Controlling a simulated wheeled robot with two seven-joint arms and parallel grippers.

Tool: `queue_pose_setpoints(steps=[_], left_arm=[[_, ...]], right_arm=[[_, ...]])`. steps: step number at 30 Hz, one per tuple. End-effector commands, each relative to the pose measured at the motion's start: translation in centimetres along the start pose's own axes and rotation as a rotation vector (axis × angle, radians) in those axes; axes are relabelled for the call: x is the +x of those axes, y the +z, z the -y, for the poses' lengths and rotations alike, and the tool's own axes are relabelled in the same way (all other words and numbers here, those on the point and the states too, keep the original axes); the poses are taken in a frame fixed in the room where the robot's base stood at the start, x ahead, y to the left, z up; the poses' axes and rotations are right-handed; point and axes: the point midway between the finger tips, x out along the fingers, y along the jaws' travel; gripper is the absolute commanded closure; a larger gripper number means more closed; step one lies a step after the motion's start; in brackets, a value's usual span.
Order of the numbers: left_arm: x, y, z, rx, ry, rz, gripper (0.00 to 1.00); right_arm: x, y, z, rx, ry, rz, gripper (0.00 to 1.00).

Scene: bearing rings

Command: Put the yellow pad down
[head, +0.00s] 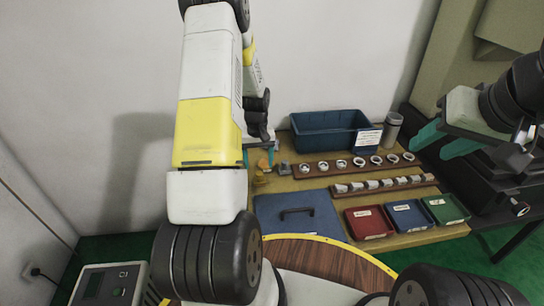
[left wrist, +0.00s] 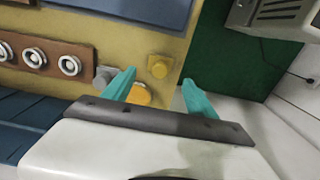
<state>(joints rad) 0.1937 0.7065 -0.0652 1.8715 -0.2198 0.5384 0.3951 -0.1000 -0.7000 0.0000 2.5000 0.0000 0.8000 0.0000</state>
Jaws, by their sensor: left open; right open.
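Two small yellow things lie on the left end of the wooden table, and I cannot tell for sure which is the pad. The other is an orange-yellow disc (head: 262,166), partly hidden by a finger in the left wrist view (left wrist: 142,95). My left gripper (head: 258,158) is open above them; its teal fingers (left wrist: 158,78) stand apart with nothing held between them. My right gripper (head: 437,144) is open and empty at the right.
A grey block (head: 284,168) stands beside the disc. A rack of rings (head: 332,172), a second rack (head: 405,190), a blue bin (head: 310,143), a blue lid with handle (head: 280,222) and red (head: 368,226), blue and green trays fill much of the table.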

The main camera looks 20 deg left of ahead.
Motion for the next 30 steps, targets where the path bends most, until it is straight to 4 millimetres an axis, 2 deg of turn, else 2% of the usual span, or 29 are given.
queue_pose_setpoints(steps=[3,12,14,17,21,24,30], left_arm=[[-2.4,0.0,-0.1,0.000,0.001,-0.002,0.33],[-5.8,0.2,-0.2,0.008,0.006,-0.010,0.33],[-7.3,0.5,-0.5,0.018,0.015,-0.024,0.33],[-11.1,1.5,-1.2,0.049,0.039,-0.062,0.33],[-17.1,4.2,-2.1,0.108,0.081,-0.126,0.33],[-21.0,6.6,-2.6,0.154,0.112,-0.173,0.33],[-27.2,12.2,-3.0,0.249,0.171,-0.267,0.33]], right_arm=[[0.0,0.0,0.0,0.000,0.000,0.000,0.57],[0.0,0.0,0.0,0.000,0.000,0.000,0.57],[0.0,0.0,0.0,0.000,0.000,0.000,0.57],[0.0,0.0,0.0,0.000,0.000,0.000,0.57],[0.0,0.0,0.0,0.000,0.000,0.000,0.57],[0.0,0.0,0.0,0.000,0.000,0.000,0.57],[0.0,0.0,0.0,0.000,0.000,0.000,0.57]])
